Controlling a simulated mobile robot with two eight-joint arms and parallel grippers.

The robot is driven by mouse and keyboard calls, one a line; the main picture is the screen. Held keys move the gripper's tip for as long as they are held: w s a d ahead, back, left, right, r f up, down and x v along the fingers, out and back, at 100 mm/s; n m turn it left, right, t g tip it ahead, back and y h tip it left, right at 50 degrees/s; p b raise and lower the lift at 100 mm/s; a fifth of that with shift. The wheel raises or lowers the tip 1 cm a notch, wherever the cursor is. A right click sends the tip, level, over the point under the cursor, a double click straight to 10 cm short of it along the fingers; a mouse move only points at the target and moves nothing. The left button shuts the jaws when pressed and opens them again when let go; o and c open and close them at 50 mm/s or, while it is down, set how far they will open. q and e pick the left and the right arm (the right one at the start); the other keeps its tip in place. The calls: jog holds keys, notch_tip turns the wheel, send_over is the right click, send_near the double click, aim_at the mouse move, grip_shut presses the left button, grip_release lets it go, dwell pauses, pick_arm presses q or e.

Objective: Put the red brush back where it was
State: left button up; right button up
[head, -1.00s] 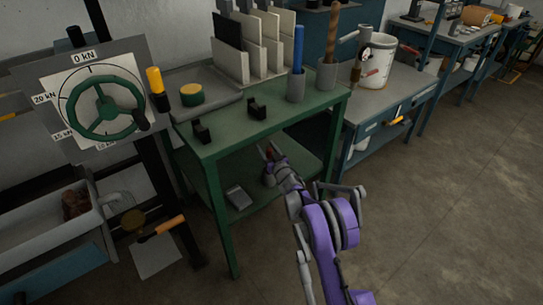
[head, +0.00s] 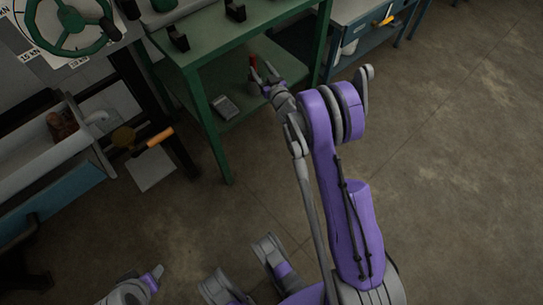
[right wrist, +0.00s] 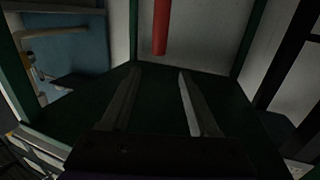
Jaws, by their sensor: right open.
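The red brush shows as a red upright cylinder (right wrist: 161,28) at the top middle of the right wrist view. Its upper part is cut off and its lower end appears just above the back of the green shelf. What supports it cannot be seen. In the head view a small red piece (head: 252,61) shows beside my right gripper (head: 263,72), under the green table top. My right gripper (right wrist: 158,90) is open and empty, and the red cylinder is beyond its fingertips, roughly between their lines. No bristles are visible.
The green table (head: 222,32) has a lower shelf with a grey box (head: 225,107) on it; its legs and top edge surround my right gripper. A trough (head: 60,150) and an orange handle (head: 160,137) are on the left. The floor on the right is clear.

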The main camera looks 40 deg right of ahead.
jog(key=s+a+r+m+g+h, duration=0.1)
jog(key=s+a+r+g, duration=0.4)
jog(key=s+a+r, duration=0.45)
jog(key=s+a+f+n+g+y, duration=0.1)
jog(key=s+a, duration=0.4)
jog(key=s, duration=0.5)
jog(key=s+a+f+n+g+y, duration=0.1)
jog(key=s+a+f+g+y, duration=0.1)
jog(key=s, duration=0.7)
jog(key=s+a+f+n+g+y, duration=0.1)
jog(key=s+a+f+g, duration=0.2)
jog(key=s+a, duration=0.5)
jog(key=s+g, duration=0.1)
jog(key=s, duration=0.1)
jog(key=shift+s+f+g+y, duration=0.3)
jog(key=shift+s, duration=0.05)
jog(key=shift+o, duration=0.2)
